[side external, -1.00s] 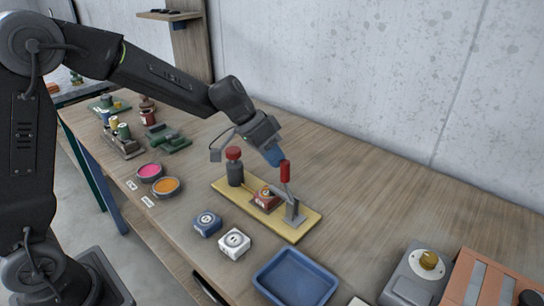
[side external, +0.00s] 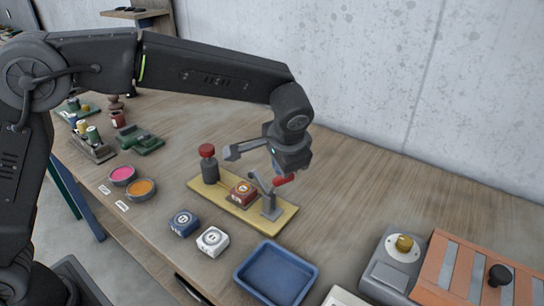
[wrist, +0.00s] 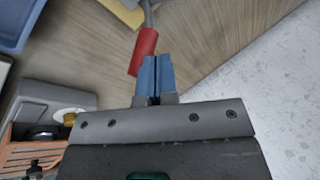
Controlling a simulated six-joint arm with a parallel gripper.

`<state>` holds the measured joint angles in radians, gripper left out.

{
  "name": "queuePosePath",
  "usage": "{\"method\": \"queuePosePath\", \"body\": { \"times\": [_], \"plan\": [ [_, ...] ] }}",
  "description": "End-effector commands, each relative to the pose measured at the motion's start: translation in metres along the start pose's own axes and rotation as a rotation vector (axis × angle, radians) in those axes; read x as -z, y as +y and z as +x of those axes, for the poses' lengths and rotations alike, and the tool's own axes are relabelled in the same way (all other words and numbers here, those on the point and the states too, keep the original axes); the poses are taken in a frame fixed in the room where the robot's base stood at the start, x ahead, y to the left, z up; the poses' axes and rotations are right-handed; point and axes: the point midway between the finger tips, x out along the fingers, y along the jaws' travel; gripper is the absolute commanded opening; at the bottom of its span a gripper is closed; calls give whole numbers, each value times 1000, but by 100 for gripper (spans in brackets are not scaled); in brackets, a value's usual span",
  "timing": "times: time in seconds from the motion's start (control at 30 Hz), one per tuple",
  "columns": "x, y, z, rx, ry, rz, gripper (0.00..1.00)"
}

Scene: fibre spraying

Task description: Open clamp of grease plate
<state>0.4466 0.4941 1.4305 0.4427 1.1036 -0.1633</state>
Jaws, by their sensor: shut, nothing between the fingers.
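The yellow grease plate (side external: 280,222) lies on the bench. It carries a red block (side external: 243,192), a grey bottle with a red cap (side external: 209,166) and a grey clamp (side external: 269,206). The clamp's red handle (side external: 284,180) lies tilted over to the right, and its grey bar slants up above the block's right side. My gripper is just above the handle; its fingertips are hard to see in the side view. In the wrist view, my gripper (wrist: 157,58) has its blue fingers shut together, right beside the red handle (wrist: 144,50); contact cannot be told.
A blue block (side external: 184,222), a white block (side external: 212,241) and a blue tray (side external: 262,247) stand in front of the plate. Pink (side external: 122,174) and orange (side external: 141,189) dishes are to the left. A dial box (side external: 392,262) is at right. The bench behind the plate is clear.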

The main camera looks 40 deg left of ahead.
Motion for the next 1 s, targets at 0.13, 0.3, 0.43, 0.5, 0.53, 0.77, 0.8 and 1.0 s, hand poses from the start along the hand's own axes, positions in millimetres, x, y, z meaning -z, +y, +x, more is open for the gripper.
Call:
{"method": "queuePosePath", "body": {
  "times": [0.13, 0.3, 0.43, 0.5, 0.53, 0.77, 0.8, 1.0],
  "plan": [
    [4, 9, 1, 33, -16, 12, 0],
    [6, 15, 2, 31, -16, 10, 0],
    [7, 18, 2, 30, -15, 10, 0],
    [8, 18, 2, 29, -14, 11, 0],
    [8, 19, 2, 29, -14, 11, 0],
    [8, 20, 2, 26, -12, 12, 0],
    [8, 21, 2, 25, -12, 12, 0],
    [8, 21, 2, 23, -11, 12, 0]
  ]
}}
